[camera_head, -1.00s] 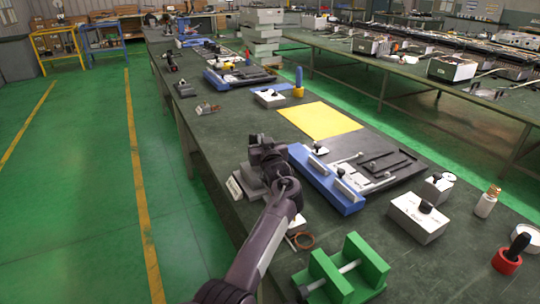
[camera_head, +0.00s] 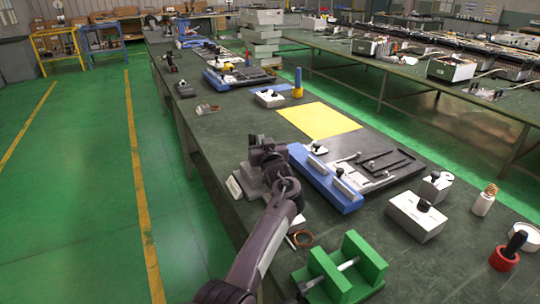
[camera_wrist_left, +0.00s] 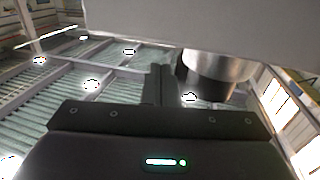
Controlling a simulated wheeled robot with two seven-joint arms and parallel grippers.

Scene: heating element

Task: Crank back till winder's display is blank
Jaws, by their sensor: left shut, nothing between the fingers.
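The winder appears to be the small grey device (camera_head: 248,182) with a pale label at the table's left edge, partly covered by my left gripper. No readable display shows on it. My left gripper (camera_head: 262,160) is over this device, shut with nothing between the fingers. In the left wrist view, the dark fingers (camera_wrist_left: 160,85) are together in front of a large grey surface (camera_wrist_left: 190,22). A metallic cylinder (camera_wrist_left: 216,66) with a dark side, perhaps the crank knob, is close to the fingers' right. Contact cannot be told. My right gripper is out of view.
A blue fixture (camera_head: 325,178) stands just right of my gripper. A green block (camera_head: 360,262) and a copper ring (camera_head: 300,238) lie nearer. A white box (camera_head: 416,217) and a red-based black-handled thing (camera_head: 507,252) stand further right. The yellow sheet (camera_head: 318,119) is flat.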

